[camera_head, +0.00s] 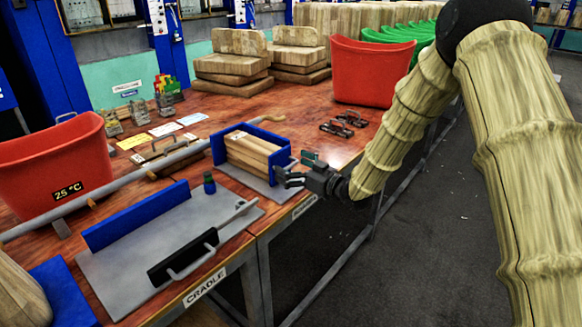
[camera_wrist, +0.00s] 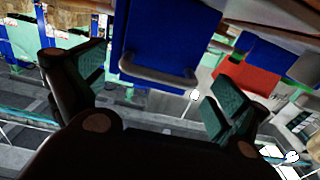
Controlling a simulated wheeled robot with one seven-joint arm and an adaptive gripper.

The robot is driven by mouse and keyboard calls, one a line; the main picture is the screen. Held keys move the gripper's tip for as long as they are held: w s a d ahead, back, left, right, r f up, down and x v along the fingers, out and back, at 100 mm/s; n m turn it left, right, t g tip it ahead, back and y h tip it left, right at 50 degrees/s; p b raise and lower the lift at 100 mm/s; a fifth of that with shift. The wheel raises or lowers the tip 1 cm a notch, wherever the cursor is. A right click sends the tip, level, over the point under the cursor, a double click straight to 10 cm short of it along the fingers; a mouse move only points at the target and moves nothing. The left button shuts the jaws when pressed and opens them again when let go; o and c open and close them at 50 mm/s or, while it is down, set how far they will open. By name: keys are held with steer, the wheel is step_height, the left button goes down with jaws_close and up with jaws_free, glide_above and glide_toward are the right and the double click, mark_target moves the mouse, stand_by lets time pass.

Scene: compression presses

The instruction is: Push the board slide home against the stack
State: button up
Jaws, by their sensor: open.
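A stack of pale wooden boards (camera_head: 252,152) lies in a blue press on a grey base plate, in the middle of the table in the head view. A blue plate (camera_head: 281,159) stands at the stack's near right end; it looks like the board slide. In the wrist view this blue plate (camera_wrist: 165,40) carries a grey U-shaped handle (camera_wrist: 158,75). I cannot tell whether plate and stack touch. My gripper (camera_head: 297,170) is at the plate's right side. In the wrist view my gripper (camera_wrist: 150,88) is open and empty, its green-padded fingers either side of the handle.
A grey cradle (camera_head: 130,262) with a blue wall and a black handled slide (camera_head: 184,256) is at front left. A long grey bar (camera_head: 110,190) crosses behind it. Red bins (camera_head: 372,72) stand at the back right and left. Two dark clamps (camera_head: 343,124) lie right of the press.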

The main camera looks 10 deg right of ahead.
steer(key=shift+d+f, duration=0.2)
steer(key=shift+d, duration=0.05)
steer(key=v, duration=1.2)
steer(key=shift+r, duration=0.15)
steer(key=shift+a, duration=0.1)
steer(key=s+d+f+m+g+h+p, duration=0.1)
steer(key=s+f+m+g+h+p, duration=0.25)
steer(key=s+f, duration=0.75)
steer(key=s+d+f+m+g+h+p, duration=0.1)
steer(key=s+f+m+g+h+p, duration=0.15)
steer(key=s+f+h, duration=0.8)
steer(key=s+d+f+m+g+p, duration=0.1)
steer(key=s+f+g, duration=0.1)
steer(key=s, duration=0.6)
steer(key=s+d+f+m+g+p, duration=0.1)
steer(key=s+f+g, duration=0.1)
steer(key=s+f, duration=0.3)
steer(key=s+d+f+m+g+y+p, duration=0.1)
steer(key=s+f+g, duration=0.1)
steer(key=s, duration=1)
steer(key=shift+s+d+f+m+g, duration=0.3)
steer(key=shift+s+d+f+g, duration=0.1)
steer(key=shift+f, duration=0.5)
